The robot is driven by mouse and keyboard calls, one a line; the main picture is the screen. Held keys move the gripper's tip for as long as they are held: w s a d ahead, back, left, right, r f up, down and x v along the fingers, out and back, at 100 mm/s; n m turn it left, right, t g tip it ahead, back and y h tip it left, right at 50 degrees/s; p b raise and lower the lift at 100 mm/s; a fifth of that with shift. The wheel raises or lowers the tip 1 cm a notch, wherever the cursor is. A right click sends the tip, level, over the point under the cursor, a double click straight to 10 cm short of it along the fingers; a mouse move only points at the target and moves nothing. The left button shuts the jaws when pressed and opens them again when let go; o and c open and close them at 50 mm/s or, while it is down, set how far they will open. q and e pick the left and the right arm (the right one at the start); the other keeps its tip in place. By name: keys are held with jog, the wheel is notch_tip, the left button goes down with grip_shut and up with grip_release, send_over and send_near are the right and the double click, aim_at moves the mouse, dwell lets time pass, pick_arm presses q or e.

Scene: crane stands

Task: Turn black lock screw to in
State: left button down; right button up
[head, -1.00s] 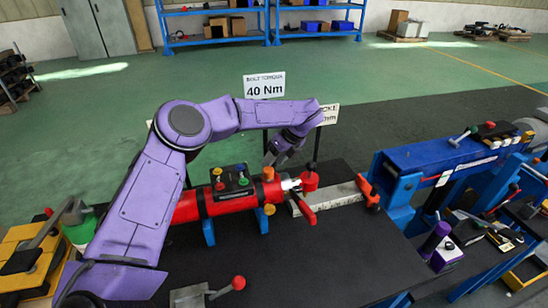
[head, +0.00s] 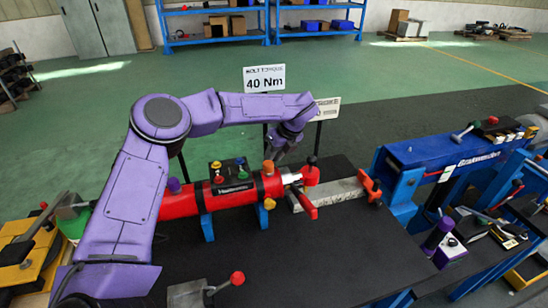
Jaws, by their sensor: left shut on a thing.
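A red cylinder (head: 232,200) labelled in white lies across the dark bench on blue stands. An orange knob (head: 268,167) stands on the cylinder near that end. My left gripper (head: 275,157) points down just behind the knob and is shut on a small dark thing, seemingly the black lock screw. The fingers mostly hide it, so its turn position cannot be told. My right gripper is not in view.
A small panel with coloured buttons (head: 229,172) sits on the cylinder. A blue press-like stand (head: 440,155) is at right. A torque sign (head: 264,80) stands behind. A red-knobbed lever (head: 238,278) is at the front. The bench's front right is bare.

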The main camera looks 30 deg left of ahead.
pick_arm(q)
jog(key=c, duration=0.9)
grip_release()
jog(key=b+v, duration=0.2)
jog(key=v, duration=0.8)
jog(key=shift+r, duration=0.3)
jog(key=shift+w+d, duration=0.1)
